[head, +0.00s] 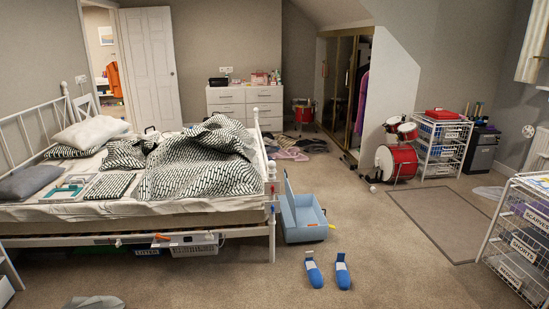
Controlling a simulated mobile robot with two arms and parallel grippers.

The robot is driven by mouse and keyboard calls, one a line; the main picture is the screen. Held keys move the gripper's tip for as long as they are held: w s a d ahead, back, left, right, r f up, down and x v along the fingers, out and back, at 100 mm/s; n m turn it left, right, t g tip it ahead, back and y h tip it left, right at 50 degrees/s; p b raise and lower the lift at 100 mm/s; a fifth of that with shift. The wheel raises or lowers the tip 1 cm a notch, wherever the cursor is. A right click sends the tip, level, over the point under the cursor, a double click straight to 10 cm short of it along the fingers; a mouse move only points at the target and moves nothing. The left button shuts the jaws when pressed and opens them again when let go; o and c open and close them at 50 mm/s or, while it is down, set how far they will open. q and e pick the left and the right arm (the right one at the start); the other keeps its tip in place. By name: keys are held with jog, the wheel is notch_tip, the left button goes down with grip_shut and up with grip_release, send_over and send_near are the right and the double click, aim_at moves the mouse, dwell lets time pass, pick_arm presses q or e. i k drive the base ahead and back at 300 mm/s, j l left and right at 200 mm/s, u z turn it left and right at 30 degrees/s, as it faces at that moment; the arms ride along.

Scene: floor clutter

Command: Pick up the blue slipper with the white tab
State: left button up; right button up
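Two blue slippers lie side by side on the carpet, just right of the bed's foot, in the head view. The left slipper (315,275) and the right slipper (343,275) both show a pale patch near the far half. At this size I cannot tell which patch is a white tab. They are apart from each other and nothing covers them. Neither of my grippers is in view.
An open light-blue case (304,220) stands behind the slippers, against the bed's foot post. A white bed (100,210) fills the left. A drawer rack (518,235) is at the right edge. Carpet (400,275) around the slippers and to their right is clear.

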aim_at(315, 276)
jog(key=i+z, duration=0.3)
jog(key=i, duration=0.55)
jog(key=i+j+z, duration=0.15)
jog(key=i+z, duration=0.2)
jog(key=i, duration=0.5)
jog(key=i+l+u, duration=0.1)
jog(key=i+u, duration=0.2)
jog(key=i, duration=0.15)
jog(key=i+l+u, duration=0.3)
jog(key=i, duration=0.15)
jog(key=j, duration=0.1)
